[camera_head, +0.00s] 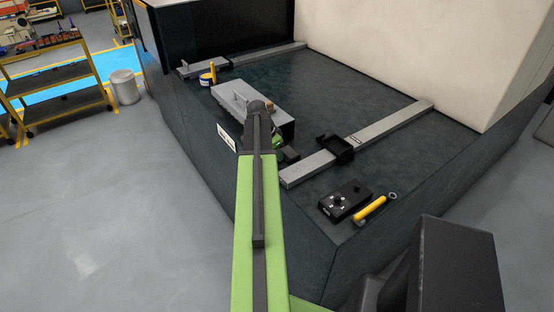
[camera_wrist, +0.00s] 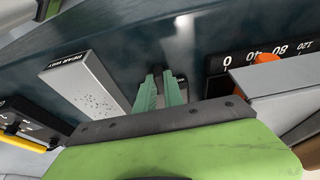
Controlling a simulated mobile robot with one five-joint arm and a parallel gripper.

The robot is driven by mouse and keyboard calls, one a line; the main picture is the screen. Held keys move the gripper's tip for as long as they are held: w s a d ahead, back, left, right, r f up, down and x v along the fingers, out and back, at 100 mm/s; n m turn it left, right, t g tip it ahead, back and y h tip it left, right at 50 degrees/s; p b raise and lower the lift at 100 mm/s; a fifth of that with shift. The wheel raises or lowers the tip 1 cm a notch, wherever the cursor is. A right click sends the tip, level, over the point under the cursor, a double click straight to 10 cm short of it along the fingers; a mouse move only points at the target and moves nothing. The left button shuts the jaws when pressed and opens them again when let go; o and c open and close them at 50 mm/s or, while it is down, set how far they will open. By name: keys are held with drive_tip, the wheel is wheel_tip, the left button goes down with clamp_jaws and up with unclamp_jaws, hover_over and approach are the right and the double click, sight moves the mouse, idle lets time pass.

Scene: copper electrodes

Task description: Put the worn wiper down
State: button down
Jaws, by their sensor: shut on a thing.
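My gripper (camera_head: 278,142) is at the near end of the grey box, low over the dark bed. In the wrist view its green fingers (camera_wrist: 160,92) are shut on a small dark piece, which I take for the worn wiper (camera_wrist: 177,84); it is mostly hidden by the fingers. A dark block, apparently the same piece, shows beside the gripper in the head view (camera_head: 290,154). I cannot tell whether it touches the bed.
A grey rail (camera_head: 405,117) with a black carriage (camera_head: 336,148) lies right of my gripper. The grey box (camera_head: 236,98) has a scale with an orange pointer (camera_wrist: 267,58). A black control box (camera_head: 345,200) and yellow-handled tool (camera_head: 371,209) lie near the front edge.

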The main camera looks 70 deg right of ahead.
drive_tip(key=c, duration=1.5)
unclamp_jaws()
drive_tip(key=shift+o, duration=0.2)
drive_tip(key=p+v, duration=1.1)
drive_tip(key=v, duration=0.1)
